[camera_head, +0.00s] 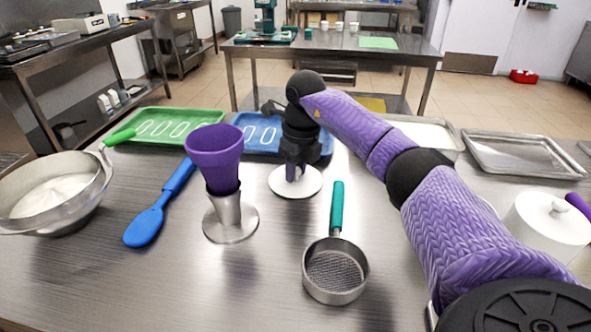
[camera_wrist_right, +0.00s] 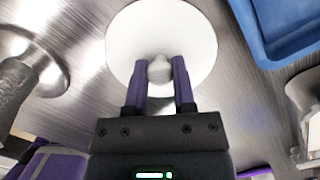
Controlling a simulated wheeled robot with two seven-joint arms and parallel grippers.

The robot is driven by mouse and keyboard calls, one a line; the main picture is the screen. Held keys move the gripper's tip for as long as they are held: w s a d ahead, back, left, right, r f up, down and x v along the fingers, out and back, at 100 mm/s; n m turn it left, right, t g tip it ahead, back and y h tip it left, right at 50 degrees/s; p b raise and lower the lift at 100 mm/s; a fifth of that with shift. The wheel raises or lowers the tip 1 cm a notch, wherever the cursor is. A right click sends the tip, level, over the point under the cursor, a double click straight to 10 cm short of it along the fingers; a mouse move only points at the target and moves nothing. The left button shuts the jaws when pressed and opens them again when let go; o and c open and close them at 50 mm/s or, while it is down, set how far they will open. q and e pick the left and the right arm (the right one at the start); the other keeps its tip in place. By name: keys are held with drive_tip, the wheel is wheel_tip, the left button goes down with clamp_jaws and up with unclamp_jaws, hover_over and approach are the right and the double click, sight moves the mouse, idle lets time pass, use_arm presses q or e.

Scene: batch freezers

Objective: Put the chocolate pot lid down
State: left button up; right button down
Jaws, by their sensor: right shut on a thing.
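The chocolate pot lid (camera_head: 283,187) is a white round disc with a small knob, in the middle of the head view. My right gripper (camera_head: 295,172) points down over it. In the right wrist view the purple fingers of the gripper (camera_wrist_right: 160,68) are shut on the knob, one on each side, and the white lid (camera_wrist_right: 160,28) spreads out beyond them. The lid looks level and close to the steel table; I cannot tell whether it touches. My left gripper is in neither view.
A purple funnel in a steel stand (camera_head: 229,218) is left of the lid, a green-handled sieve (camera_head: 336,270) in front. Blue (camera_head: 258,124) and green (camera_head: 207,118) mould trays lie behind. A white lidded pot (camera_head: 545,222) stands right, a blue spoon (camera_head: 145,228) and steel bowl (camera_head: 95,190) left.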

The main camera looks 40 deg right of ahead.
drive_tip(key=shift+f, duration=0.15)
drive_tip(key=shift+c, duration=2.2)
unclamp_jaws()
